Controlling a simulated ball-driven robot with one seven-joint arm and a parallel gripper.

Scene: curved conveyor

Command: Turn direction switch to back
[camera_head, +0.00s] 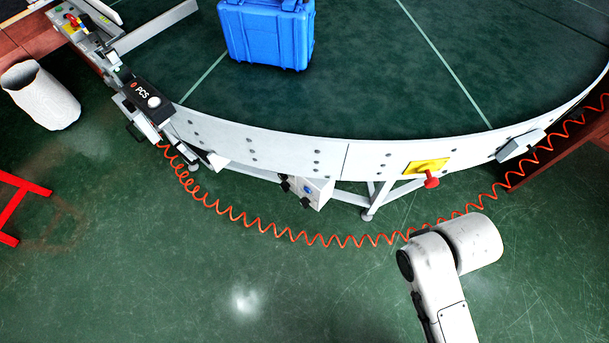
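A small light-grey control box (317,187) hangs under the front edge of the curved conveyor. It has a blue button (308,189) and two dark knobs, one at its left side (285,186) and one lower down (304,202). One of these knobs may be the direction switch, but labels and positions are too small to read. A red knob (431,181) on a yellow plate (426,167) sits on the conveyor's side wall, further right. My white arm reaches in at the lower right, apart from the conveyor. My gripper is not in view.
The conveyor (340,95) carries a blue case (267,35) at the back. A coiled orange hose (335,240) hangs in front of the control box, between it and my arm. A white bin (42,95) and red frame (20,205) stand left. The floor in front is open.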

